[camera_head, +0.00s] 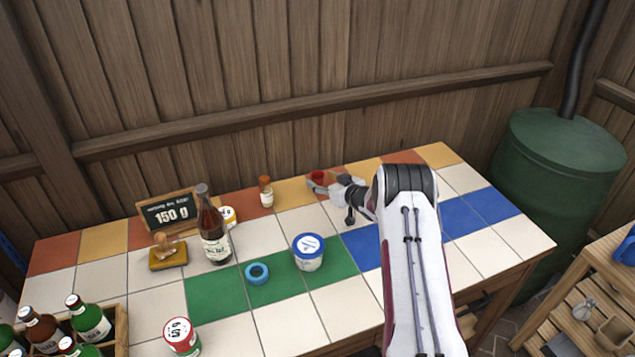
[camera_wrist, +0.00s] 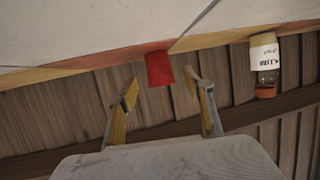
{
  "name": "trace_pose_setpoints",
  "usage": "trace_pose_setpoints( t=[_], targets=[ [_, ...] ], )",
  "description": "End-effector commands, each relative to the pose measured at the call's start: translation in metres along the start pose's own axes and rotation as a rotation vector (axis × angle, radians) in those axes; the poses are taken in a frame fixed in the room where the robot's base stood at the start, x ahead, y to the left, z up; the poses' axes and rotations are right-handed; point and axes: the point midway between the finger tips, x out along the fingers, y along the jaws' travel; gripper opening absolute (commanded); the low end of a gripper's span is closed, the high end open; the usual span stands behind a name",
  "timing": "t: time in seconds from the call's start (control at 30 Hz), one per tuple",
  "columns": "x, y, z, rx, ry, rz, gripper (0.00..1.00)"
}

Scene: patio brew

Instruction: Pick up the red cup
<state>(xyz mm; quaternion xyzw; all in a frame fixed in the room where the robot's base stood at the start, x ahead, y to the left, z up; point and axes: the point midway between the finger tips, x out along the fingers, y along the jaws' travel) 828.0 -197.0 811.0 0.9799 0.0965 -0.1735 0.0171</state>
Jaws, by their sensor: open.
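The red cup (camera_head: 318,178) stands near the back edge of the tiled table, partly hidden by my gripper in the head view. In the wrist view the red cup (camera_wrist: 159,69) appears upside down, beyond and roughly between my two fingertips. My gripper (camera_wrist: 163,92) is open, with one finger on each side of the cup's lower part in the picture. Whether the fingers touch the cup cannot be told. In the head view my gripper (camera_head: 325,185) reaches in from the right at the cup.
A small orange-capped bottle (camera_head: 266,191) stands left of the cup; it also shows in the wrist view (camera_wrist: 264,64). A brown bottle (camera_head: 213,230), a chalkboard sign (camera_head: 168,213), a white tub (camera_head: 308,252) and blue tape (camera_head: 257,273) stand further left and forward. The wooden wall (camera_head: 330,70) rises behind.

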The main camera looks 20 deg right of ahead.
Motion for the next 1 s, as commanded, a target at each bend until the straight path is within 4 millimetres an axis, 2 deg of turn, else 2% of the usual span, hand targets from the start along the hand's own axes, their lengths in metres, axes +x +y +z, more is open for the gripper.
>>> trace_pose_setpoints(
  t=[0.3,0.87,0.9,1.0],
  targets=[
    [0.018,-0.001,-0.001,-0.001,0.001,0.000,0.52],
    [0.019,-0.001,0.000,0.000,0.000,0.000,0.52],
    [0.019,-0.001,0.000,0.000,0.000,0.000,0.46],
    [0.019,-0.001,0.000,0.000,0.000,0.000,0.20]
  ],
)
